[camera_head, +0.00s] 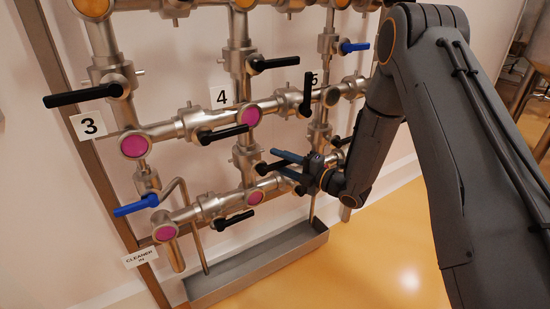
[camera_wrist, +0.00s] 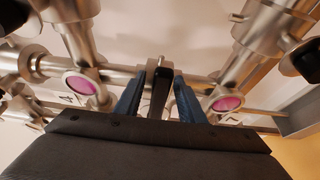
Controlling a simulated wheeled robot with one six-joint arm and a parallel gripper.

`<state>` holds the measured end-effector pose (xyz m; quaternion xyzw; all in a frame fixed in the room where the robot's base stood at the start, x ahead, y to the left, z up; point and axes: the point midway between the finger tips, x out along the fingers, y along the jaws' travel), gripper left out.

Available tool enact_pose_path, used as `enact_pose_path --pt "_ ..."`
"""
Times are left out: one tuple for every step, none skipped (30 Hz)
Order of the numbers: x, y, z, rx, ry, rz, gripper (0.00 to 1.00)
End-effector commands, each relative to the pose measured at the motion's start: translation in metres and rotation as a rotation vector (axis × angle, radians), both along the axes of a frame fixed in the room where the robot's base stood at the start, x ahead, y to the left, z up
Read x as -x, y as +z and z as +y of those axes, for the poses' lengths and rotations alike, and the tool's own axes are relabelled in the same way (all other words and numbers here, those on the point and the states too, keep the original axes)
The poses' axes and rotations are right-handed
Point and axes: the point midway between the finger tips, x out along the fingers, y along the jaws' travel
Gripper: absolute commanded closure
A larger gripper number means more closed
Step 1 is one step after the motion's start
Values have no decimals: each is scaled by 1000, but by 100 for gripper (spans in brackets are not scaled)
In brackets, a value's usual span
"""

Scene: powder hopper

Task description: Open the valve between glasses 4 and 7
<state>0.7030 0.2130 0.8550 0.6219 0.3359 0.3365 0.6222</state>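Glass 4, a pink round sight glass (camera_head: 252,116), sits beside the label 4 (camera_head: 221,96) in the head view. A second pink glass (camera_head: 255,196) is below it on the same vertical pipe; I see no number on it. The valve between them has a black lever handle (camera_head: 267,168) sticking out sideways, across the pipe. My gripper (camera_head: 286,163) has its blue fingers on either side of this handle. In the wrist view the handle (camera_wrist: 159,88) stands between the fingers (camera_wrist: 158,95), with narrow gaps, so the gripper looks open around it.
Another black handle (camera_head: 223,134) is close, on the horizontal pipe left of glass 4. A lower black handle (camera_head: 234,221) is left of the lower glass. A vertical black handle (camera_head: 307,94) is near label 5. A metal trough (camera_head: 255,267) lies below; the orange floor in front is clear.

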Motion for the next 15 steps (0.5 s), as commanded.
enact_pose_path --pt "-3 0 6 0 1 0 64" --pt "-5 1 8 1 0 -1 64" --pt "-7 1 10 1 0 0 64" --pt "-8 0 12 1 -1 0 64" --pt "-9 0 13 1 -1 1 64" --pt "-11 0 15 1 -2 1 64" --pt "-11 0 16 0 -2 0 64" --pt "-12 0 16 0 -3 0 64" --pt "-12 0 16 0 -4 0 64" --pt "-13 0 15 0 -4 0 64" --pt "-13 0 15 0 -4 0 64" --pt "-13 0 15 0 -4 0 64" --pt "-13 0 15 0 -4 0 64" --pt "-13 0 15 0 -4 0 64" --pt "-13 0 15 1 -4 1 64"
